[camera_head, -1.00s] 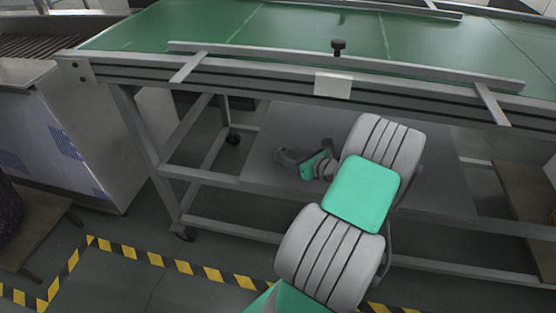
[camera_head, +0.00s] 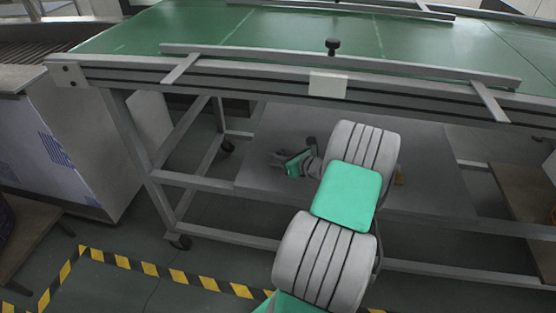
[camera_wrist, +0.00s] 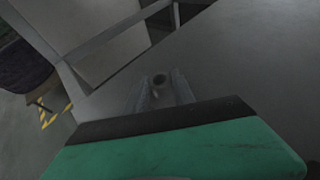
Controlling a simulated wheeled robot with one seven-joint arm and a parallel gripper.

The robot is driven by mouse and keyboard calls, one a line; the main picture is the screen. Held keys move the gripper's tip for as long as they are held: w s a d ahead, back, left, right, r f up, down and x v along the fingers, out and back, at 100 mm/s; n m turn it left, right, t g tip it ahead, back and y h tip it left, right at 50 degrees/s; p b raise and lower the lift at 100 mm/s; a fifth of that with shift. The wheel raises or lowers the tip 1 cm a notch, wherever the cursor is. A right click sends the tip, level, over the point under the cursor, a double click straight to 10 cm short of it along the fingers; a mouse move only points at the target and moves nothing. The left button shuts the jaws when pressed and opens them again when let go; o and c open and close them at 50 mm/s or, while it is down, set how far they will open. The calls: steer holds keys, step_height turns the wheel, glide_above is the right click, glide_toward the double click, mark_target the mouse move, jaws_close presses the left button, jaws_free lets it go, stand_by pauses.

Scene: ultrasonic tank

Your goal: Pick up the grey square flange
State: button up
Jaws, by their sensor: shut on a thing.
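My arm reaches onto the lower shelf of the conveyor table, and my gripper (camera_wrist: 160,94) shows in the wrist view over the grey shelf. Its two fingers are shut on a small grey piece with a round hole, which I take to be the grey square flange (camera_wrist: 159,80). Its square outline is too dark and small to make out. In the head view, my gripper (camera_head: 280,158) is at the left part of the shelf, and the flange cannot be told apart there. I cannot tell whether the flange touches the shelf.
The grey lower shelf (camera_head: 440,185) lies under the green conveyor table (camera_head: 300,30), whose frame rail (camera_head: 220,78) runs above my arm. A white cabinet (camera_head: 65,150) stands at left. Yellow-black tape (camera_head: 165,273) marks the floor.

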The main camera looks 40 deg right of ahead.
jaws_close()
